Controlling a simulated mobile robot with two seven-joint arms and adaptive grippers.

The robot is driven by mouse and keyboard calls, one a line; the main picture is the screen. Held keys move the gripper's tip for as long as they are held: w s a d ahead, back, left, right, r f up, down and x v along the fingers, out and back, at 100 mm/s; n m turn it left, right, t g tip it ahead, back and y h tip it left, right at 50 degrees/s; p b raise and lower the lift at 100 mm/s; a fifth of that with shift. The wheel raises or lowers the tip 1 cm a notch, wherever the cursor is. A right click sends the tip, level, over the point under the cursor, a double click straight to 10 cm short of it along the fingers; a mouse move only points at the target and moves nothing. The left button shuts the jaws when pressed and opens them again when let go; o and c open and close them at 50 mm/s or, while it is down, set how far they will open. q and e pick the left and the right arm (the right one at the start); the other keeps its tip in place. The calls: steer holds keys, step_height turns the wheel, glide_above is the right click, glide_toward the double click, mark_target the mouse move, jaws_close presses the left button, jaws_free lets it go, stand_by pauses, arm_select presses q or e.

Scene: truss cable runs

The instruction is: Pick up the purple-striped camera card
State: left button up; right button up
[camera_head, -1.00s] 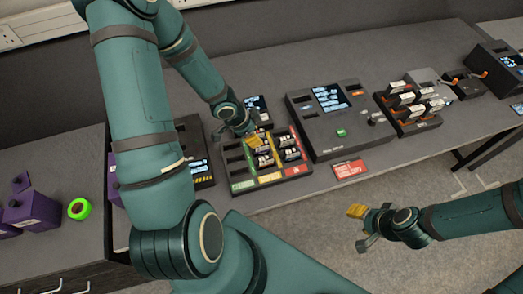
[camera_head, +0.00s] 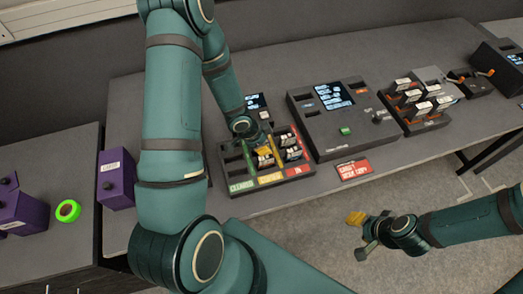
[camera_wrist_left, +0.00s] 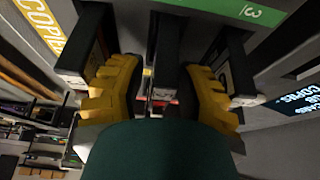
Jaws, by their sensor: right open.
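My left gripper (camera_head: 263,151) is down at the middle of a dark card tray (camera_head: 243,190) with green, yellow and red front strips. In the left wrist view its yellow fingers stand apart, with a dark upright piece (camera_wrist_left: 168,75) between them; I cannot tell whether it is a card or a divider. Dark cards with white labels (camera_head: 291,153) stand in the tray, and card-like pieces flank the fingers (camera_wrist_left: 82,55). No purple stripe can be made out on any card. My right gripper (camera_head: 357,226) is open and empty, in front of the table.
A grey console (camera_head: 345,118) with a screen stands right of the tray, with a red sign (camera_head: 354,169) in front. Beyond is a rack (camera_head: 418,119) of orange-marked cards. Purple boxes (camera_head: 116,180) and a green ring (camera_head: 68,211) are at the left.

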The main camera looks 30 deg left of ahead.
arm_select(q)
steer(key=shift+o, duration=0.2)
jaws_close()
